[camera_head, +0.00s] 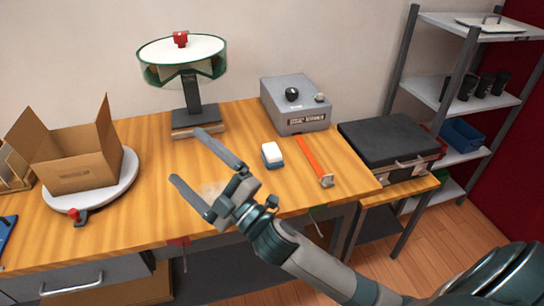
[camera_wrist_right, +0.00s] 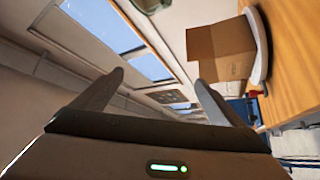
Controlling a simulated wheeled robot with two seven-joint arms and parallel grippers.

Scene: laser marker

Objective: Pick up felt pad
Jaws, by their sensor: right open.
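A small block with a white top and a dark blue base, which looks like the felt pad (camera_head: 272,154), lies on the wooden workbench (camera_head: 110,225) in the head view. My right gripper (camera_head: 190,158) is over the bench to the left of the pad, apart from it. Its fingers are spread and empty, pointing up and left in the picture. In the right wrist view the two fingers (camera_wrist_right: 159,80) are also apart with nothing between them; the pad does not show there. My left gripper is in neither view.
An orange-red bar tool (camera_head: 314,162) lies just right of the pad. Behind are a grey box device (camera_head: 297,108) and a green-rimmed round stand (camera_head: 188,88). A cardboard box (camera_head: 76,168) sits on a white turntable (camera_head: 123,181) at left. A black-lidded case (camera_head: 388,138) stands at right.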

